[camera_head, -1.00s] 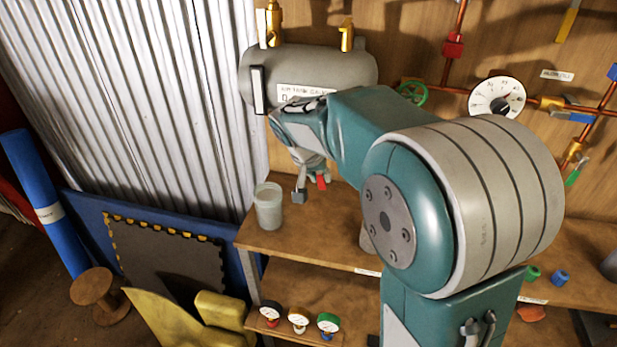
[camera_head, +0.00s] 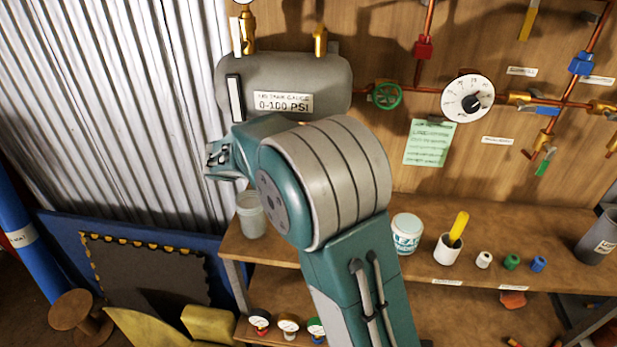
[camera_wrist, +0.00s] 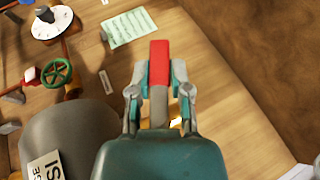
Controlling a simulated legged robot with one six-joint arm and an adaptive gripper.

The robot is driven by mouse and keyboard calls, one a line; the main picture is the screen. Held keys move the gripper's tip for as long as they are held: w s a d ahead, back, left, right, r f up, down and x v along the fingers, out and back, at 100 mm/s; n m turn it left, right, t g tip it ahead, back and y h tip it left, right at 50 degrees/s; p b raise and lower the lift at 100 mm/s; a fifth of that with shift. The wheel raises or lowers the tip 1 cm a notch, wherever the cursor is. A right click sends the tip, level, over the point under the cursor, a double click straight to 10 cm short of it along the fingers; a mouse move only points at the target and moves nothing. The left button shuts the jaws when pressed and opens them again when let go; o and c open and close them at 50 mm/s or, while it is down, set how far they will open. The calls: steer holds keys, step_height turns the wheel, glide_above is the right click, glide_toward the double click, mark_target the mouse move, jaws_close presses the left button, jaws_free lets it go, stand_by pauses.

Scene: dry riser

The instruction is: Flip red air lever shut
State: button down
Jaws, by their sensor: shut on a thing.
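In the wrist view, a red lever handle (camera_wrist: 159,62) with a grey shank lies between the fingers of my gripper (camera_wrist: 158,88). The fingers press on it from both sides. The handle's red end sticks out past the fingertips, and its lower end is hidden by my gripper's body. I cannot tell whether the lever is joined to anything. In the head view, the end of my arm is left of and below the grey air tank (camera_head: 330,85), near the corrugated wall. The red lever is hidden there.
A white dial (camera_head: 467,98), a green handwheel (camera_head: 387,96) and a red valve block (camera_head: 423,48) sit on copper pipes on the wood wall. A green note (camera_head: 430,143) hangs below. A jar (camera_head: 251,216), a white tub (camera_head: 406,232) and a cup (camera_head: 448,249) stand on the shelf.

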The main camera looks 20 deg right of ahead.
steer(key=n+h, duration=0.1)
steer(key=h, duration=0.1)
steer(key=r+g+h, duration=0.1)
steer(key=h, duration=0.1)
steer(key=shift+r+n, duration=0.1)
steer(key=shift+n, duration=0.3)
steer(key=shift+h, duration=0.3)
steer(key=c, duration=0.6)
jaws_free()
steer(key=shift+o, duration=0.2)
steer(key=shift+a, duration=0.1)
steer(key=w+a, duration=0.1)
steer(key=a, duration=1.1)
steer(key=shift+w, duration=0.35)
steer(key=shift+d, duration=0.15)
